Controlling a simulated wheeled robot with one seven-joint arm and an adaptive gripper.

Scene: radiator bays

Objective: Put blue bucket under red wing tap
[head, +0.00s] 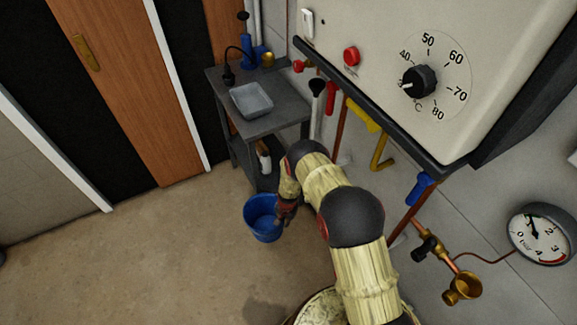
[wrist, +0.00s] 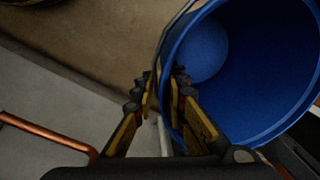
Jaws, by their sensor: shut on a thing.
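The blue bucket (head: 262,218) is in front of the grey bench, open side up; I cannot tell whether its base touches the floor. My gripper (head: 284,210) is at its right side. In the wrist view, the bucket (wrist: 262,62) fills the upper right, and my gripper (wrist: 165,88) is shut on its rim, with the bucket wall between the fingers. A small red tap (head: 299,66) sits at the left end of the white boiler, and a red handle (head: 330,98) hangs under its lower edge. I cannot tell which is the wing tap.
The grey bench (head: 292,107) carries a grey tray (head: 252,99). A yellow handle (head: 362,115) and a blue handle (head: 420,188) are below the boiler (head: 385,75). A brass fitting (head: 462,288) and a pressure gauge (head: 540,233) are at right. The floor left of the bucket is clear.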

